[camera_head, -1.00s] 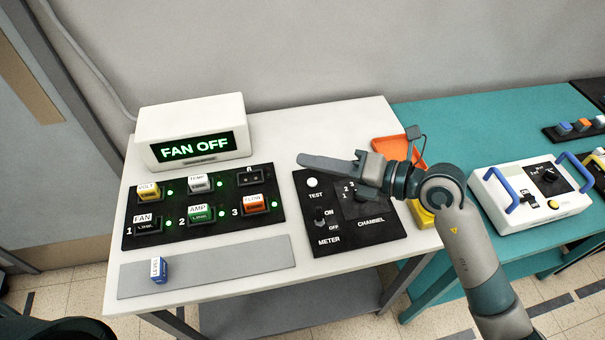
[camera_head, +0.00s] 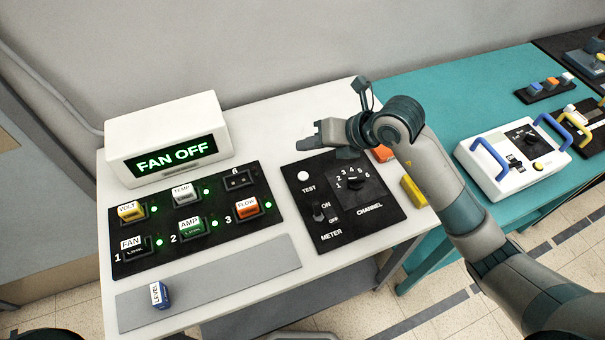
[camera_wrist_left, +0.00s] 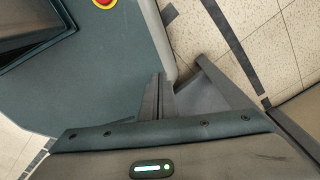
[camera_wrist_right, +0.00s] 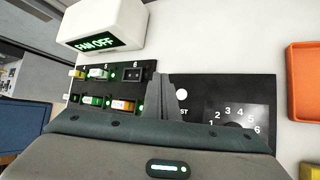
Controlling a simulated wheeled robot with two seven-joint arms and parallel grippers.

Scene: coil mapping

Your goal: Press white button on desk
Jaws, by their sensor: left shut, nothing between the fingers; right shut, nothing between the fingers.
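The white round button (camera_head: 303,175) sits above the TEST label on the black meter panel (camera_head: 345,232), on the white desk (camera_head: 262,140). It also shows in the right wrist view (camera_wrist_right: 182,94), just right of the fingertips. My right gripper (camera_head: 302,143) is shut and empty, pointing left behind the button in the head view; I see no contact with it. My left gripper (camera_wrist_left: 160,85) is shut and empty, seen only in the left wrist view, over the floor beside my base.
A black panel (camera_head: 150,265) with several labelled buttons lies left, before the white FAN OFF display box (camera_head: 170,115). A LEVEL block (camera_head: 160,294) sits on a grey strip (camera_head: 225,282). A blue-handled device (camera_head: 490,185) stands on the teal table (camera_head: 440,105).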

